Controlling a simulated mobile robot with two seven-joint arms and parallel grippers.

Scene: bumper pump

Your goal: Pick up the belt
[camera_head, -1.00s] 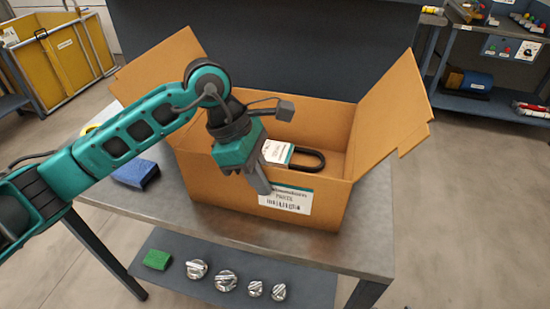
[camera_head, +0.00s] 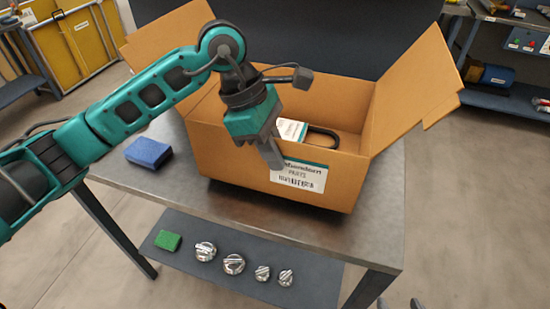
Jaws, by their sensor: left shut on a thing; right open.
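The belt (camera_head: 324,133) is a black loop with a white and teal sleeve (camera_head: 292,130). It stands inside the open cardboard box (camera_head: 235,157), and its lower part is hidden by the front wall. My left gripper (camera_head: 272,152) points down at the box's front wall, just left of the printed label. One finger shows outside the wall; the other is hidden. It appears shut on that wall, with the belt apart from it to the right. My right gripper (camera_head: 401,303) shows only as two separated dark fingertips at the bottom edge, open and empty, away from the box.
The box stands on a grey table (camera_head: 375,215) with its side flaps spread. A blue sponge (camera_head: 148,152) lies left of it. The lower shelf (camera_head: 210,279) holds a green block (camera_head: 168,240) and several metal parts. The table's front right is clear.

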